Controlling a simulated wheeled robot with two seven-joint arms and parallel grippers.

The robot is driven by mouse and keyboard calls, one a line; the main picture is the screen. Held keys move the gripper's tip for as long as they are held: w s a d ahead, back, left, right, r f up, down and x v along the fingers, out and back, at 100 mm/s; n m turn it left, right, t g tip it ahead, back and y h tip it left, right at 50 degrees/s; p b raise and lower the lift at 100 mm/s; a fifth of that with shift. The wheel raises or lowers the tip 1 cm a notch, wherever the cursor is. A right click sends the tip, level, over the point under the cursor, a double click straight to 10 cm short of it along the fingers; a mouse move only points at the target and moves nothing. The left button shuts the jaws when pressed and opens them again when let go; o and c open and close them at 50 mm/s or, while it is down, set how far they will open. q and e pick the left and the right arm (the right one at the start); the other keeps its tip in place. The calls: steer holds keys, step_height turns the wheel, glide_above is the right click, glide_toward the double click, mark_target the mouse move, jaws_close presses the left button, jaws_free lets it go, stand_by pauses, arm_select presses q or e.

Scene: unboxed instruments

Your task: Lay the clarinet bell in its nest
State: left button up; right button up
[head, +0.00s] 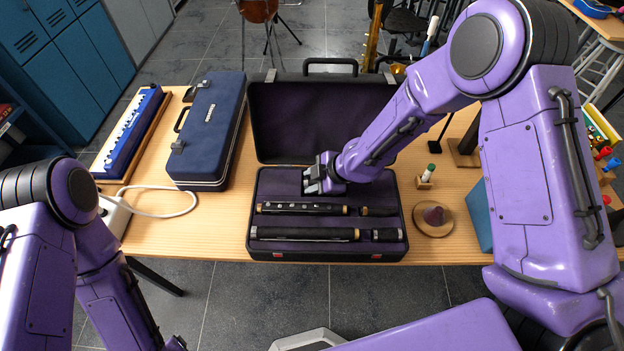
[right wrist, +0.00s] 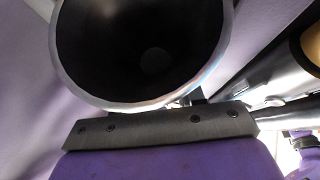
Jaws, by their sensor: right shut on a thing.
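The clarinet bell shows large in the right wrist view as a dark, hollow flare with a silvery rim (right wrist: 75,85), its wide mouth toward the camera. My right gripper (head: 313,180) is shut on it; in the head view the gripper and forearm mostly hide the bell. The gripper is over the back part of the open case (head: 251,222), low at the purple lining. Two long black clarinet joints (head: 302,209) (head: 305,234) lie in the front rows, with shorter dark pieces (head: 378,211) (head: 387,235) at their right. The bell's nest cannot be made out.
The case lid (head: 275,120) stands open behind. A closed blue case (head: 212,130) and a blue keyed instrument (head: 130,135) are at left. A wooden disc with a dark cone (head: 433,216) and a small bottle on a stand (head: 426,175) are at right.

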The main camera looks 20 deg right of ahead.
steer(key=shift+f+b, duration=0.45)
steer(key=shift+f, duration=0.3)
steer(key=o, duration=1.1)
steer(key=shift+o, duration=0.2)
steer(key=p+v, duration=0.2)
steer(key=v, duration=0.8)
steer(key=shift+d+r, duration=0.15)
steer(key=shift+r, duration=0.1)
